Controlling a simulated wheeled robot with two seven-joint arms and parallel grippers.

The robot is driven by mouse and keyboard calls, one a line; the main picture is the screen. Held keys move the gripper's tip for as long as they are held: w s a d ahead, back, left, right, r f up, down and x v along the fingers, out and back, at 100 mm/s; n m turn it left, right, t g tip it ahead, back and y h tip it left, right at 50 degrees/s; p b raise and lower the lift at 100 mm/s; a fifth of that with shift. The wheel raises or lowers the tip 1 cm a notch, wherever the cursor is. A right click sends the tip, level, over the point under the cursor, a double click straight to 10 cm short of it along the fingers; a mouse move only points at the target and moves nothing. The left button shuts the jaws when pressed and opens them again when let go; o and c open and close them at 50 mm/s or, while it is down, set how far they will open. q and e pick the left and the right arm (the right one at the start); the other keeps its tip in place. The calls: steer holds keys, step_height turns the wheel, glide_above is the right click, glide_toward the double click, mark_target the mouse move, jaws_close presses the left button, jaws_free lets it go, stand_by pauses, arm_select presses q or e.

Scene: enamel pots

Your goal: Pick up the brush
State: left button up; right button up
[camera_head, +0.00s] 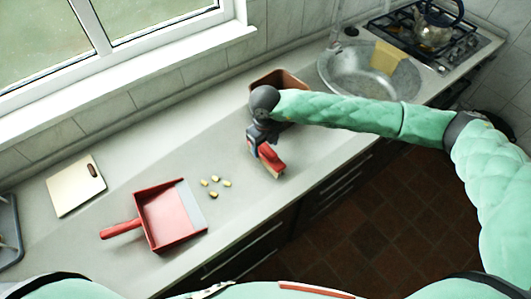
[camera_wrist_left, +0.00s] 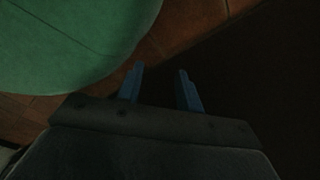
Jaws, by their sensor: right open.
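The brush (camera_head: 272,160) has a red body with a pale bristle edge and is at the counter's middle, near its front edge. My right gripper (camera_head: 259,146) is open and right at the brush, overlapping its left end. I cannot tell whether the fingers touch it or whether the brush rests on the counter. My left gripper (camera_wrist_left: 160,84) shows in the left wrist view with its two blue fingers apart and nothing between them, over the dark floor. It is out of the head view.
A red dustpan (camera_head: 170,215) lies at the front left, with several yellow pieces (camera_head: 213,194) beside it. A cutting board (camera_head: 76,186) lies farther left. A brown container (camera_head: 290,80) stands behind my right arm, near the sink (camera_head: 345,78). The stove holds a kettle (camera_head: 432,28).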

step_height(320, 180, down, 2)
steer(key=shift+s+d+f, duration=0.1)
steer(key=shift+f, duration=0.15)
steer(key=shift+s+f, duration=0.25)
steer(key=shift+f, duration=0.1)
steer(key=shift+w+f, duration=0.15)
steer(key=shift+w, duration=0.05)
steer(key=c, duration=1.1)
arm_select(q)
steer(key=shift+w+r, duration=0.1)
steer(key=shift+w, duration=0.1)
